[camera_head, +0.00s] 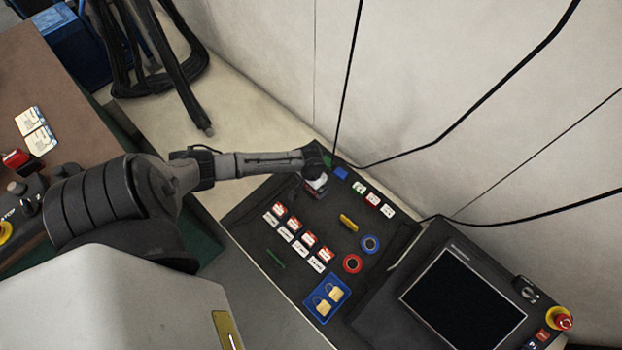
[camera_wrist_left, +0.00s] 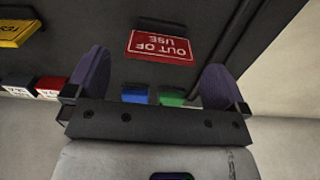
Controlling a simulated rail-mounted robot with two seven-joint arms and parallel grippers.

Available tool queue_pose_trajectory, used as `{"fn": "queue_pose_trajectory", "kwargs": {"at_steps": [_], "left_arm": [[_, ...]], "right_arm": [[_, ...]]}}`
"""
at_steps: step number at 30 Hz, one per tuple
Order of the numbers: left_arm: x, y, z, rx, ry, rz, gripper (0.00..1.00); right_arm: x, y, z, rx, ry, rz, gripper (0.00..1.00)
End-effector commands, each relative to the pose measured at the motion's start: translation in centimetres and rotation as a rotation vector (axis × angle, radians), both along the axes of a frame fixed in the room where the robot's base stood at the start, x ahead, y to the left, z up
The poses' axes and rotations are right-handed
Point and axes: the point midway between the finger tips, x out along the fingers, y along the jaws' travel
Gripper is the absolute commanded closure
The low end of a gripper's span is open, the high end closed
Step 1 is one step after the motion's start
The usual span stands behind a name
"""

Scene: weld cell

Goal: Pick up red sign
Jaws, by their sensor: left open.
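The red sign (camera_wrist_left: 160,47) is a flat plate with white lettering "OUT OF USE", upside down in the left wrist view. It lies on the dark panel beyond and between my fingertips, with a black piece along its far edge. My left gripper (camera_wrist_left: 157,75) is open, a purple finger on either side, and nothing is held. In the head view my left gripper (camera_head: 316,182) hangs over the upper left part of the dark panel (camera_head: 310,232) and hides much of what is beneath it. My right gripper is not in view.
Blue (camera_head: 341,173) and green (camera_head: 328,161) pieces lie close to the gripper. Several red-and-white tags, a yellow sign (camera_head: 348,222), blue and red rings, and a blue padlock board (camera_head: 326,298) are on the panel. A screen (camera_head: 462,300) stands right; a wall with cables is behind.

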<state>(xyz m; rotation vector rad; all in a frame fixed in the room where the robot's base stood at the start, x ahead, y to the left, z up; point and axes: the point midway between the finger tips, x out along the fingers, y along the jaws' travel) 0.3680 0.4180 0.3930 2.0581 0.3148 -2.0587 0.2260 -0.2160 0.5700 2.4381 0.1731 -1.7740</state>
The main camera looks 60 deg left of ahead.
Motion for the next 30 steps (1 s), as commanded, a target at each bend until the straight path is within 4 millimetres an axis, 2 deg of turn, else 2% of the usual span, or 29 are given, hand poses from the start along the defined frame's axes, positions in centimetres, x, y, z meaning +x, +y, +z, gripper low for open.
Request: {"fn": "queue_pose_trajectory", "kwargs": {"at_steps": [5, 18, 26, 30], "left_arm": [[0.0, 0.0, -0.7, 0.000, 0.000, 0.000, 0.00], [-0.1, 0.1, -5.1, 0.000, -0.001, -0.001, 0.00], [-0.1, 0.1, -5.1, 0.000, -0.001, -0.001, 0.00], [-0.1, 0.1, -5.1, 0.000, -0.001, -0.001, 0.11]], "right_arm": [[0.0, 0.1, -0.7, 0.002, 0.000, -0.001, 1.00], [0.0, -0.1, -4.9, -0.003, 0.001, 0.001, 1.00], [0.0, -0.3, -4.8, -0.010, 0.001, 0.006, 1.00], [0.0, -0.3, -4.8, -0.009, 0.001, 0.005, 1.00]]}}
